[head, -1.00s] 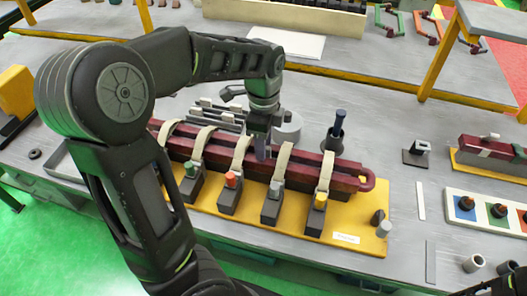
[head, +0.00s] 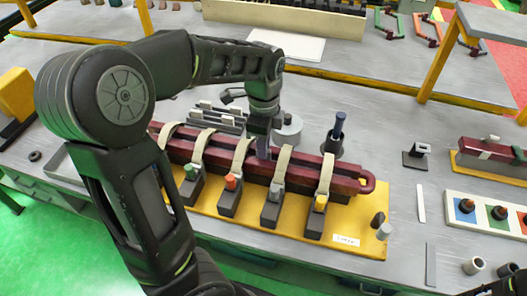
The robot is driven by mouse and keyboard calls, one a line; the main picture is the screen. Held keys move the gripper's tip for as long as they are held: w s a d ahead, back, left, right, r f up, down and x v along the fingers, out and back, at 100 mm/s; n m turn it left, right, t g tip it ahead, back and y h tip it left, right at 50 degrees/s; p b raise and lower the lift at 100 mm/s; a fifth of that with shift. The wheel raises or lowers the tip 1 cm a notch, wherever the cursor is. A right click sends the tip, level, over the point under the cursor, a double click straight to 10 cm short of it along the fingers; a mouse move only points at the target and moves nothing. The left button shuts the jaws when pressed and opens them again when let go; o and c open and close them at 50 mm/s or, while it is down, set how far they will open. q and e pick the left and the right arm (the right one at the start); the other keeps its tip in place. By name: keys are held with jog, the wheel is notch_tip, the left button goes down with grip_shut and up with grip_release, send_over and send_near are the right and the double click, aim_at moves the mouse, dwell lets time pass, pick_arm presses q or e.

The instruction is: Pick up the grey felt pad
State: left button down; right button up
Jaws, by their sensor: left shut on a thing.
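My left gripper (head: 262,138) points down over the middle of the dark red coil bars (head: 325,166). It is shut on a small thin grey-violet piece (head: 263,151), which looks like the grey felt pad. The piece stands upright between two cream straps, by the bars; I cannot tell whether it touches them. My left forearm and wrist hide part of the bench behind. A dark part of my right arm shows at the bottom right corner, but its gripper jaws do not show.
The bars lie on a yellow base (head: 340,226) under several cream straps with dark clamp blocks. A dark cup with a blue-handled tool (head: 338,125) stands behind. A grey round part (head: 288,131) is near my gripper. A tray with coloured squares (head: 485,213) is at right.

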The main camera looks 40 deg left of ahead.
pick_arm(q)
notch_tip(320, 180, up, 10)
jog(key=b, duration=0.1)
dwell(0.4)
dwell(0.5)
